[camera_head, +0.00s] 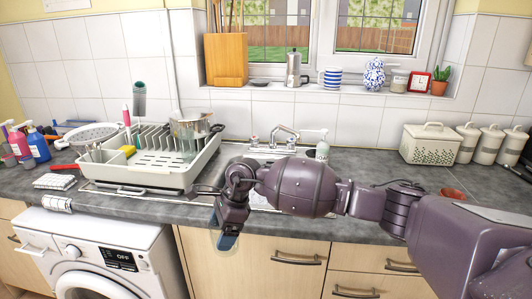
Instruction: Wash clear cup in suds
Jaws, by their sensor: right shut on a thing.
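My right gripper (229,236) hangs in front of the counter's front edge, near the middle of the view. It is shut on what looks like the clear cup (214,243), a faint see-through shape around the fingertips. The cup's exact outline and tilt are hard to make out. The sink (232,153) is behind my right arm, which hides much of it. I cannot see suds in the part that shows. My left gripper is not in view.
A dish rack (150,180) with a glass vessel (190,137) stands left of the sink. The faucet (285,133) rises behind the sink, with a soap dispenser (322,147) beside it. A washing machine (100,250) is below the counter. A cream basket (431,143) stands at right.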

